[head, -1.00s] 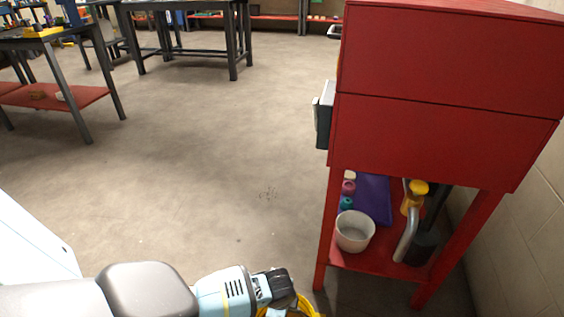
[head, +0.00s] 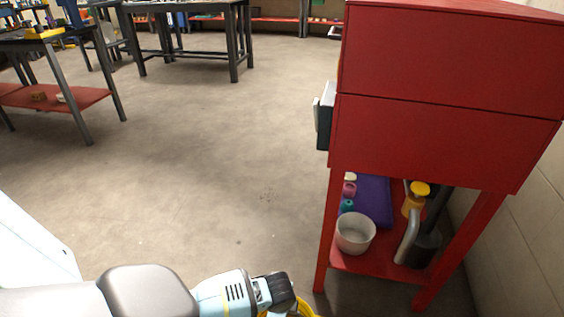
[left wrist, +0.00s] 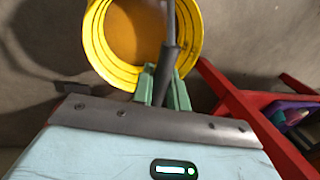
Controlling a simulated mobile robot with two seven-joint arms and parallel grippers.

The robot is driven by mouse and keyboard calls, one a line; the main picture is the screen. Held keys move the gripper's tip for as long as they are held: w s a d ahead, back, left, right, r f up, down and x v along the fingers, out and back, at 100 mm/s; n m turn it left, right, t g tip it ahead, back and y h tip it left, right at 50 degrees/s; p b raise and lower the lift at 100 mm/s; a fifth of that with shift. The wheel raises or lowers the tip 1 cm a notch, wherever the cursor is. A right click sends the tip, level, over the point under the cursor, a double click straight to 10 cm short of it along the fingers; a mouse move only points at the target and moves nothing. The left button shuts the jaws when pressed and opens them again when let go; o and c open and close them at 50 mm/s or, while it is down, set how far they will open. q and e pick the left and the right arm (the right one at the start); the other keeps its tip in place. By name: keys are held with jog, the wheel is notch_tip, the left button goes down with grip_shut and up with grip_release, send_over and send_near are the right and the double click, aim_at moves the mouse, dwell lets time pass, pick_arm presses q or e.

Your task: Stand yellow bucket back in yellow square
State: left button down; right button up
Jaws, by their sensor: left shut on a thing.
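The yellow bucket (left wrist: 97,42) shows in the left wrist view, its round rim and orange-yellow inside facing the camera. My left gripper (left wrist: 163,84) has its green fingers shut on the bucket, at a dark grip and thin rod that cross the rim. In the head view only a sliver of the bucket's yellow rim (head: 306,308) shows at the bottom edge, below my left gripper (head: 276,293). The bucket's lower part is hidden. No yellow square is in sight. My right gripper is not in view.
A red cabinet (head: 435,135) on legs stands close on the right, by a wall. Its low shelf (head: 370,262) holds a white pot (head: 355,232) and several other items. Workbenches (head: 190,8) stand far back. The middle floor (head: 210,160) is clear.

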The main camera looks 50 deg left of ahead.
pick_arm(q)
jog(key=shift+w+r, duration=0.2)
jog(key=shift+w, duration=0.05)
jog(key=c, duration=1.3)
grip_release()
jog(key=shift+s, duration=0.1)
jog(key=shift+s+f, duration=0.25)
jog(key=shift+s, duration=0.05)
notch_tip(320, 180, up, 8)
jog(key=p, duration=0.4)
jog(key=shift+s+d, duration=0.4)
jog(key=shift+s, duration=0.05)
